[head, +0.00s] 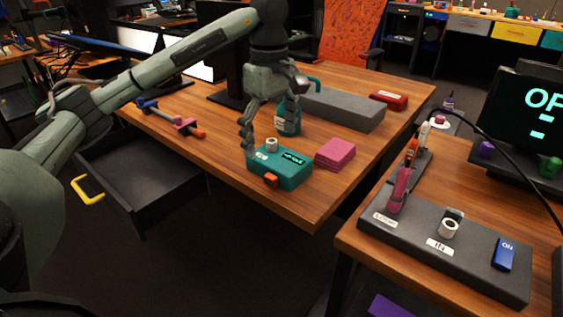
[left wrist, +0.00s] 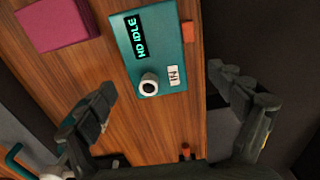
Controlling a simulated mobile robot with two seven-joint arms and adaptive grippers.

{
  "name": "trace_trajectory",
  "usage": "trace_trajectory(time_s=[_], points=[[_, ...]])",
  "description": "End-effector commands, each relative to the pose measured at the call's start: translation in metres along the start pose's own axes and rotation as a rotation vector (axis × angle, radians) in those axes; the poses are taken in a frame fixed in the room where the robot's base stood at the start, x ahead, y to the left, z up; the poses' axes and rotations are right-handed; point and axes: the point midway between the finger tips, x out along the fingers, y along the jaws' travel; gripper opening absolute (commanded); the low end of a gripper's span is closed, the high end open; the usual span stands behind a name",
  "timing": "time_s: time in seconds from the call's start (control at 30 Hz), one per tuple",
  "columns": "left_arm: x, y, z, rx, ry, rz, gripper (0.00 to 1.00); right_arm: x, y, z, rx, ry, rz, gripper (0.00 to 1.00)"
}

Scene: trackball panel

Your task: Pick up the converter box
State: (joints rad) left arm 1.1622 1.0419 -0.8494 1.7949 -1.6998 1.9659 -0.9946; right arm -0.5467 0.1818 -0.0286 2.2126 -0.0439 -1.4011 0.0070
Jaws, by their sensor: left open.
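The converter box is a teal box (head: 283,175) with a small green display, a white round socket on top and an orange part on its front side. It sits on the wooden table near its front corner. In the left wrist view the box (left wrist: 171,60) lies ahead of the fingers, its display reading "HD IDLE" and a label beside the socket. My left gripper (head: 269,132) is above the back left of the box, pointing down. Its fingers (left wrist: 172,105) are spread apart with nothing between them. My right gripper is not in view.
A stack of pink pads (head: 336,153) lies just right of the box. A teal mug-like item (head: 289,118) and a long grey block (head: 343,108) stand behind. An open drawer (head: 145,183) hangs below the table. A second table holds a dark panel (head: 470,255).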

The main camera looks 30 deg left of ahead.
Motion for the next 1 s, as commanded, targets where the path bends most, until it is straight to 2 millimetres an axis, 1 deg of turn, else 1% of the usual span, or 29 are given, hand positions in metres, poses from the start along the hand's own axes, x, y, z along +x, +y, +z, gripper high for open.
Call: trace_trajectory(time_s=[0.1, 0.2, 0.3, 0.4, 0.6, 0.67, 1.0], points=[[0.017, 0.002, 0.002, 0.001, 0.000, -0.004, 0.93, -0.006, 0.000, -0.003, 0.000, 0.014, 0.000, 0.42], [0.032, 0.004, 0.004, 0.001, 0.000, -0.004, 0.93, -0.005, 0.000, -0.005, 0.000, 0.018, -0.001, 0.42], [0.044, 0.004, 0.004, 0.001, 0.000, -0.002, 0.93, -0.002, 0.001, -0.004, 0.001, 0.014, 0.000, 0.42], [0.049, 0.004, 0.004, 0.002, 0.000, 0.000, 0.93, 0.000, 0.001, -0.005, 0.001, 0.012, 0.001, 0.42], [0.049, 0.004, 0.004, 0.002, -0.001, 0.001, 0.93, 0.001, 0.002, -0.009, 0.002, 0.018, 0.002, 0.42], [0.049, 0.004, 0.004, 0.001, -0.001, 0.001, 0.87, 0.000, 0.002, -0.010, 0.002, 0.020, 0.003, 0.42], [0.049, 0.004, 0.004, 0.001, -0.001, 0.000, 0.45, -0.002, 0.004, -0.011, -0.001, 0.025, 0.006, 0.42]])
